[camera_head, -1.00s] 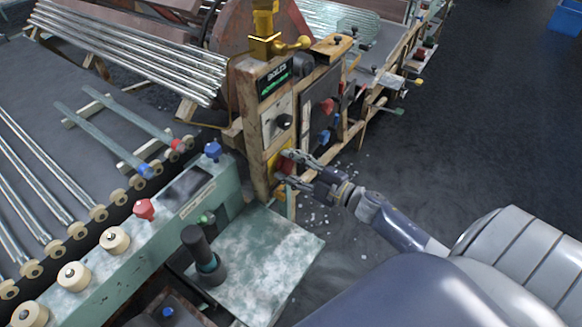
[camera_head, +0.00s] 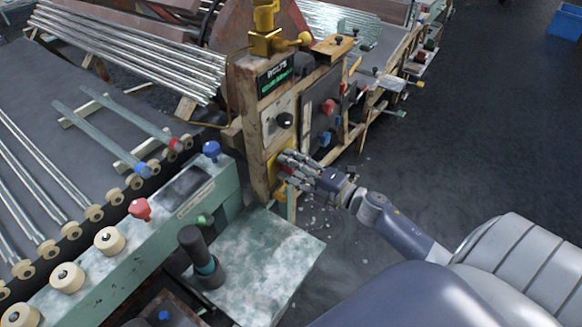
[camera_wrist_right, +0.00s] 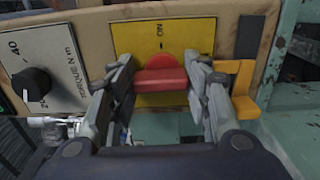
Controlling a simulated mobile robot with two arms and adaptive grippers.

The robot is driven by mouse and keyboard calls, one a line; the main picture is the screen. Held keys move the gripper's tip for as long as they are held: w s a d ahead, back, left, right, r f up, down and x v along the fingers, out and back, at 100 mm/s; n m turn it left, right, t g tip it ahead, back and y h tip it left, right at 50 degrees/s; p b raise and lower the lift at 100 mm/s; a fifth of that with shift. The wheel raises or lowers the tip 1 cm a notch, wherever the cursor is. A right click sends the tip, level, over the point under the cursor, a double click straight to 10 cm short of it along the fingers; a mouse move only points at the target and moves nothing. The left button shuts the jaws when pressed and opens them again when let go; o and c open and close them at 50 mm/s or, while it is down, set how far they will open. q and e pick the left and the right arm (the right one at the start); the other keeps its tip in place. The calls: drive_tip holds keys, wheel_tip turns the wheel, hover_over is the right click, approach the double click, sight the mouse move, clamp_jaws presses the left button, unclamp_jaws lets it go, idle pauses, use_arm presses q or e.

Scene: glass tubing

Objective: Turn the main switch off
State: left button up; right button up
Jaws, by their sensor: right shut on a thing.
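The main switch is a red rotary handle (camera_wrist_right: 160,80) on a yellow plate (camera_wrist_right: 196,40); upside-down lettering like "ON" shows beside it in the right wrist view. My right gripper (camera_wrist_right: 160,78) has its fingers on both sides of the red handle and is shut on it. The handle's bar lies crosswise between the two fingertips there. In the head view my right gripper (camera_head: 286,165) is at the low front of the wooden-framed panel (camera_head: 257,150) and covers most of the switch. My left gripper is not in view.
A black dial (camera_head: 284,119) sits above the switch on the same panel. A yellow bracket (camera_wrist_right: 244,85) stands close to one finger. A green bench (camera_head: 255,250) with a dark upright handle (camera_head: 192,243) is nearby. Open floor lies to the right.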

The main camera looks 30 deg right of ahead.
idle(0.3)
drive_tip(key=o, duration=1.1)
drive_tip(key=shift+c, duration=0.2)
drive_tip(key=v, duration=1.2)
drive_tip(key=s+d+f+m+g+h, duration=0.15)
drive_tip(key=f+m, duration=0.25)
drive_tip(key=f, duration=0.6)
drive_tip(key=s+f+m+g+h, duration=0.25)
drive_tip(key=f+m, duration=0.25)
drive_tip(key=f, duration=0.4)
drive_tip(key=s+d+f+m+g+h, duration=0.1)
drive_tip(key=s+f+m+h, duration=0.25)
drive_tip(key=f, duration=0.65)
drive_tip(key=s+a+f+m+g, duration=0.4)
drive_tip(key=s+a+f, duration=0.3)
drive_tip(key=s+f, duration=0.3)
drive_tip(key=s+a+f+m+g, duration=0.3)
drive_tip(key=s+a+f+g, duration=0.3)
drive_tip(key=s+f, duration=0.5)
drive_tip(key=s+a, duration=0.2)
drive_tip(key=s, duration=0.3)
drive_tip(key=shift+s+a+f+m+g, duration=0.2)
drive_tip(key=shift+s+f+m+g, duration=0.05)
drive_tip(key=shift+m+g, duration=0.1)
